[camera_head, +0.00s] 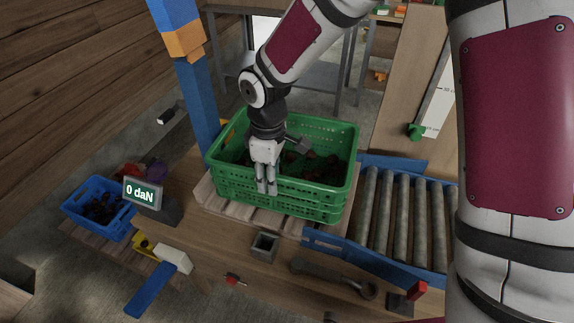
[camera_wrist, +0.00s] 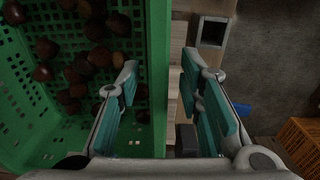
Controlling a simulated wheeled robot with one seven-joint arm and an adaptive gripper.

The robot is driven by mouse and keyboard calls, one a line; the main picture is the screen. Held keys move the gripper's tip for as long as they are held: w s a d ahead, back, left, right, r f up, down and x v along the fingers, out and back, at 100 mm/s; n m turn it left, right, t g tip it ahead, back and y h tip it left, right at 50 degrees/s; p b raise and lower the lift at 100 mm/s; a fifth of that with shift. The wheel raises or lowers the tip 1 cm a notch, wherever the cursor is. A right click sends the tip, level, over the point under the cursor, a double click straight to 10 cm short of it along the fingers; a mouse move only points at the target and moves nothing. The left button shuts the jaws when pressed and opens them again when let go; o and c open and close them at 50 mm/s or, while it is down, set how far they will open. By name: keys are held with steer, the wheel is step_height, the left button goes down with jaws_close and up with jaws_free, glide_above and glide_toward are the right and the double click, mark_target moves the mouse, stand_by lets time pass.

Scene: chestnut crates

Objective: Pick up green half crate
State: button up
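The green crate (camera_head: 320,197) stands upright on a wooden slatted base on the workbench. It has perforated walls and holds brown chestnuts (camera_head: 312,165). My gripper (camera_head: 266,190) points down at the crate's near wall. In the wrist view, the crate's wall (camera_wrist: 158,45) runs between the two fingers of my gripper (camera_wrist: 159,72). The left finger is over the inside of the crate and the right finger is outside. The fingers are open, with a gap visible on each side of the wall.
A roller conveyor (camera_head: 400,215) with blue side rails lies right of the crate. A scale display (camera_head: 143,193) reading "0 daN" and a blue post (camera_head: 198,100) stand left. A blue crate (camera_head: 75,218) sits lower left. A small square metal box (camera_head: 264,246) is in front.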

steer(key=shift+f, duration=3.35)
steer(key=shift+c, duration=0.5)
jaws_close()
steer(key=shift+r, duration=0.1)
